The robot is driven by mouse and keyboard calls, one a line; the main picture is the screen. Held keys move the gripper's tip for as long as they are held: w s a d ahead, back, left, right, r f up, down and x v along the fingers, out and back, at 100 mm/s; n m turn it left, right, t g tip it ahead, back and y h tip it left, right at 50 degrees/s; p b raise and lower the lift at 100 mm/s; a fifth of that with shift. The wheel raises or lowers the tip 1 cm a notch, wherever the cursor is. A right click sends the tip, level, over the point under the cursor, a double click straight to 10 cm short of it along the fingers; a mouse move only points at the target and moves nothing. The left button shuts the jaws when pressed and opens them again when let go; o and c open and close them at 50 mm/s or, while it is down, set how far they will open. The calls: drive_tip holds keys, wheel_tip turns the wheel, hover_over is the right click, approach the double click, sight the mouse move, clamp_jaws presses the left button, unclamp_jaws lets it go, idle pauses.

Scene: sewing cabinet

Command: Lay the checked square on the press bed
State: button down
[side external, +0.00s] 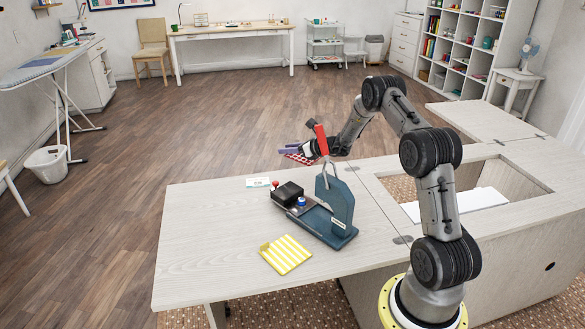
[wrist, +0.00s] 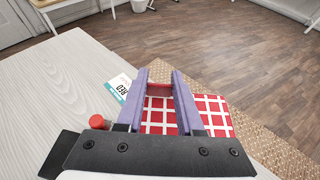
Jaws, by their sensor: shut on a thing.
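The checked square (side external: 299,158), red with white lines, is in my gripper (side external: 287,151) at the far side of the table. In the wrist view my gripper (wrist: 160,78) has its purple fingers on the checked square (wrist: 215,118), which spreads out below and to the right of them. It is held up clear of the table. The teal press (side external: 340,208) stands nearer, with its red handle (side external: 321,140) raised. Its flat base (side external: 318,226) shows on the table, and a black block (side external: 288,193) sits at its left end. I cannot tell exactly which part is the bed.
A yellow striped square (side external: 286,254) lies in front of the press. A small card (side external: 258,182) lies behind it, near a red knob (side external: 275,184). The cabinet opening with a white panel (side external: 455,206) is to the right. The table's left part (side external: 200,235) is clear.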

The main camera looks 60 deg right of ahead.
drive_tip(key=w+a+r+n+y, duration=0.1)
drive_tip(key=a+r+n+y, duration=0.2)
drive_tip(key=a+n+y, duration=0.4)
drive_tip(key=n+g+y, duration=0.7)
drive_tip(key=n+g, duration=0.2)
drive_tip(key=g, duration=0.1)
hover_over(290, 211)
drive_tip(key=shift+a+f, duration=0.1)
drive_tip(key=shift+f, duration=3.8)
drive_tip(key=shift+f, duration=0.4)
drive_tip(key=shift+c, duration=2.3)
unclamp_jaws()
